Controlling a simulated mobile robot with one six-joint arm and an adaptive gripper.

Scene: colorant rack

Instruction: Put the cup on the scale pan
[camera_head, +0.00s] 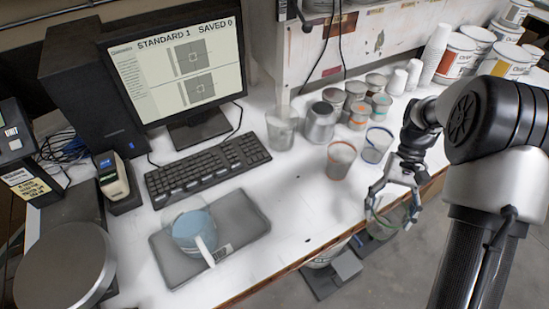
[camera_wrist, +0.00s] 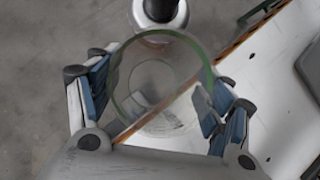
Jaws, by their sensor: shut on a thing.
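A clear cup with a green rim (camera_head: 383,228) is held in my gripper (camera_head: 392,200), past the front edge of the table on the right. In the wrist view the cup (camera_wrist: 160,95) sits between the two fingers (camera_wrist: 155,100), and I look into its open top. The fingers are shut on its sides. The scale pan (camera_head: 65,270) appears to be the round grey disc at the lower left. It looks empty in the part that shows. The cup is far to the right of it.
A grey mat (camera_head: 240,212) holds a blue-filled container (camera_head: 194,230). A keyboard (camera_head: 205,165) and monitor (camera_head: 178,60) are behind it. The front table strip is mostly clear.

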